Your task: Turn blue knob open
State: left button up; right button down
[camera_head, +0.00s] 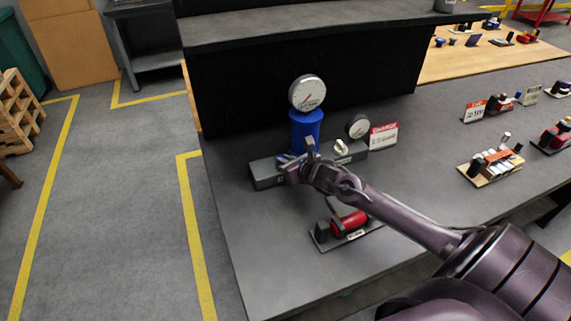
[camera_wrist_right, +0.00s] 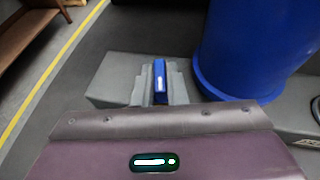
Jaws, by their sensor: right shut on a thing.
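The valve actuator stands on the dark table, with a grey base block (camera_head: 265,174), a blue cylinder (camera_head: 305,128) and a round white gauge (camera_head: 307,93) on top. My right gripper (camera_head: 291,163) is at the left part of the base, in front of the cylinder. In the right wrist view, the blue knob (camera_wrist_right: 160,80) sits between the grey fingers of the gripper, which is shut on it, beside the blue cylinder (camera_wrist_right: 235,55). In the head view the knob is mostly hidden by the gripper. My left gripper is not in view.
A smaller gauge (camera_head: 358,126) and a red-and-white sign (camera_head: 383,136) stand right of the cylinder. A red cylindrical part (camera_head: 348,223) on a dark plate lies in front, under my right arm. A black panel rises behind. The table's left front is clear.

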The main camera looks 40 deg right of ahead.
jog(key=n+y+b, duration=0.2)
jog(key=b, duration=0.1)
jog(key=shift+d+f+y+b, duration=0.2)
jog(key=shift+f+y+b, duration=0.1)
jog(key=shift+y, duration=0.1)
jog(key=shift+r+n+g+y+b, duration=0.25)
jog(key=shift+n+g+y+b, duration=0.05)
jog(key=shift+n+y+b, duration=0.35)
jog(key=c, duration=1.5)
grip_release()
jog(key=shift+o, duration=0.2)
jog(key=shift+r, duration=0.1)
jog(key=p+v, duration=0.7)
jog(key=v, duration=0.1)
jog(key=shift+p, duration=0.4)
